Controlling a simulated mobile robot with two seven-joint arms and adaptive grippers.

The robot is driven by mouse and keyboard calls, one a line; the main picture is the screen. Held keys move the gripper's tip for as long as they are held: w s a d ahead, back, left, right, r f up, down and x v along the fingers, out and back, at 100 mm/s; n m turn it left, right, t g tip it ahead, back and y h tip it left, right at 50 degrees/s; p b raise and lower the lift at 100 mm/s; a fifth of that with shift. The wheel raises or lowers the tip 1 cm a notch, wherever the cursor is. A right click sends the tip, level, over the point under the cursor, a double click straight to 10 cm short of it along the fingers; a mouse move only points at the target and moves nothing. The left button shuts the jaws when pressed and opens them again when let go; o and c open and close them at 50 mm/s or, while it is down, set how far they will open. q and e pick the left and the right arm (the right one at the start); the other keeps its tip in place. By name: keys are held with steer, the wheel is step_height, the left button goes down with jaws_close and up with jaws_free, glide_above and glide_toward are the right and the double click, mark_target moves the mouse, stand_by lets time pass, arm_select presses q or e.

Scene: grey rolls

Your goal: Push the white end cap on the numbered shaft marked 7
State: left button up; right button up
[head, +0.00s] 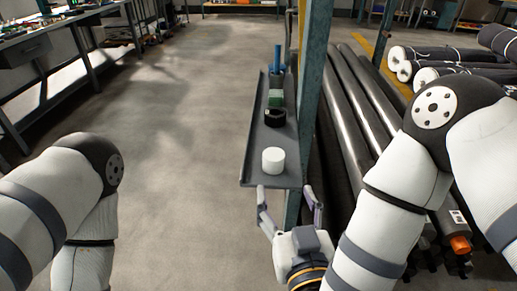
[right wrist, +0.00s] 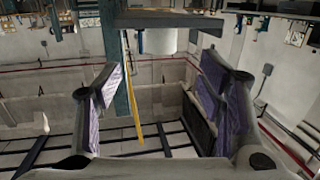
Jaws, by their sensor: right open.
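The white end cap (head: 273,160) stands on the near end of a narrow grey shelf (head: 257,150). My right gripper (head: 290,194) is open and empty just in front of the shelf's near edge, close to the cap but apart from it. In the right wrist view the cap (right wrist: 158,41) shows beyond and between the two spread fingers (right wrist: 160,72), against the shelf plate (right wrist: 168,18). Long dark shafts (head: 365,100) lie right of the post; no number 7 can be read on them. My left arm shows at left, but its gripper is out of view.
Behind the cap on the shelf are a black ring (head: 275,118), a green piece (head: 275,98) and a blue piece (head: 277,58). A blue-green post (head: 312,80) rises along the shelf's right side. An orange end (head: 460,244) shows low right.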

mark_target(275, 163)
steer(key=b+x, duration=0.1)
steer(key=x, duration=0.2)
steer(key=shift+w, duration=0.2)
steer(key=x, duration=0.6)
steer(key=r+x, duration=0.1)
steer(key=x, duration=0.1)
steer(key=shift+w+a+b, duration=0.25)
steer(key=shift+w+b, duration=0.05)
steer(key=shift+w, duration=0.1)
arm_select(q)
steer(key=shift+s+a+f+g, duration=0.2)
steer(key=shift+s+f+g, duration=0.1)
steer(key=shift+s+f, duration=0.55)
arm_select(e)
steer(key=c, duration=1.1)
